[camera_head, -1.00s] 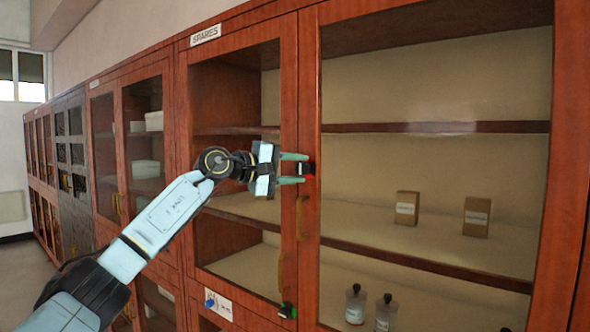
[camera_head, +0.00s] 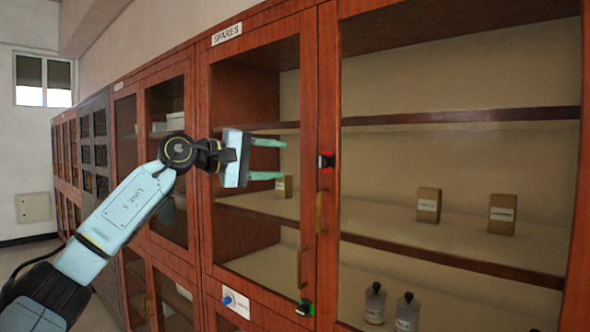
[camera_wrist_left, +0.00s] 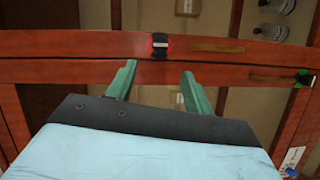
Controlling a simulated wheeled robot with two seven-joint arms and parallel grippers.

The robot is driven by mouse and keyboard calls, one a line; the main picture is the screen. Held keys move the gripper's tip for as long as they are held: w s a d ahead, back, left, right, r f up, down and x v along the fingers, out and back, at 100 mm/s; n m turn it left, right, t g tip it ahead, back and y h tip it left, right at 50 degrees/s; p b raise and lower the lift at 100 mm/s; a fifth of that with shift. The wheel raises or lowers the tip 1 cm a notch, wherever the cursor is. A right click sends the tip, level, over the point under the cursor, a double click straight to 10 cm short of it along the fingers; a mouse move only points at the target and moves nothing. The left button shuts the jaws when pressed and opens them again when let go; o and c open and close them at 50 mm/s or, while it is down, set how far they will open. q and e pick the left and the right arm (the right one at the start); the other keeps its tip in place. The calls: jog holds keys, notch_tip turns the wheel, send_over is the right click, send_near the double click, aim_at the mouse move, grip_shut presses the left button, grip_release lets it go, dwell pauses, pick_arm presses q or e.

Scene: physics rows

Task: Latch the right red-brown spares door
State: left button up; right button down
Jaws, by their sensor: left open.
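The right red-brown spares door (camera_head: 328,215) is a wooden frame with a large glass pane and looks flush with the cabinet front. Its latch (camera_head: 326,160), black with red, sits on its left stile above a brass handle (camera_head: 320,212). In the left wrist view the latch (camera_wrist_left: 159,46) has a red surround and a pale strip, just beyond the fingertips. My left gripper (camera_head: 284,160) is open and empty, with green fingers, in front of the left spares door (camera_head: 309,100), left of the latch and apart from it. My right gripper is out of view.
A black-and-green latch (camera_head: 304,308) sits low on the left door, below its brass handle (camera_head: 301,268). Boxes (camera_head: 428,205) and bottles (camera_head: 375,304) stand on shelves behind the glass. More cabinets (camera_head: 95,145) run away to the left.

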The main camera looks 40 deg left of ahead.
pick_arm(q)
jog(key=v, duration=0.2)
jog(key=shift+s+a, duration=0.1)
jog(key=shift+s, duration=0.2)
dwell(0.3)
